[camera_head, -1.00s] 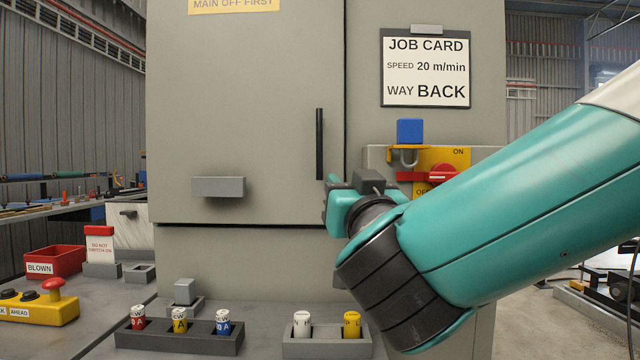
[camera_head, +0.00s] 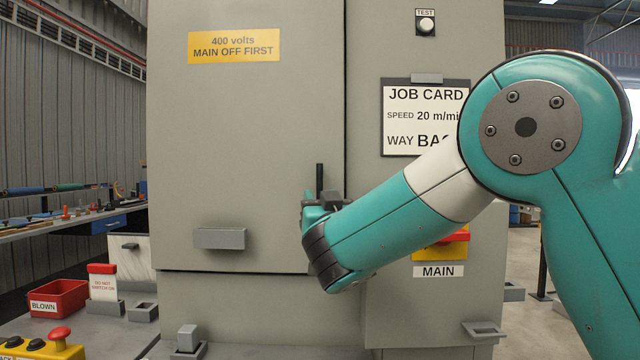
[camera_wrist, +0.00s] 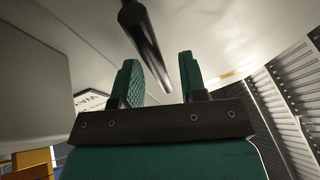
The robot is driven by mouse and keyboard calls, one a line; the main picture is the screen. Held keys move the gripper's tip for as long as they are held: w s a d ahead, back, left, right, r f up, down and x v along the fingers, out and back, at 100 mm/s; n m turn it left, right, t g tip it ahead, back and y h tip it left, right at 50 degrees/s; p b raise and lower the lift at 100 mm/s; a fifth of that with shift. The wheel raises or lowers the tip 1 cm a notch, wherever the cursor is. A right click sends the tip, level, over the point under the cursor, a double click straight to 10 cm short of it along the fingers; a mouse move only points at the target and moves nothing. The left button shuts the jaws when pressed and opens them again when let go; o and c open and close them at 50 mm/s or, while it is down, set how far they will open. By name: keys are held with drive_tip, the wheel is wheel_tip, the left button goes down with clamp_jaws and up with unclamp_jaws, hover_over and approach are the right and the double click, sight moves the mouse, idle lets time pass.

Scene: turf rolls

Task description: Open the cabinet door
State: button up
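The grey cabinet door (camera_head: 250,125) looks shut, with a dark seam along its right edge. Its black vertical bar handle (camera_head: 320,178) is near that edge; my gripper hides the lower part. My gripper (camera_head: 319,200) is at the handle's lower part. In the wrist view my gripper (camera_wrist: 160,70) has its two green fingers apart. The handle (camera_wrist: 148,45) runs down between them, with a visible gap to the right finger. I cannot tell whether the left finger touches it. A yellow label (camera_head: 234,46) on the door reads "400 volts MAIN OFF FIRST".
A grey block (camera_head: 219,238) juts from the door's lower part. My arm partly hides the job card (camera_head: 400,118) and the red and yellow main switch (camera_head: 430,252). A red bin (camera_head: 58,298) and a yellow button box (camera_head: 45,350) stand at the lower left.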

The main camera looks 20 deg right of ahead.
drive_tip(key=shift+w+r, duration=0.2)
drive_tip(key=shift+w, duration=0.25)
clamp_jaws()
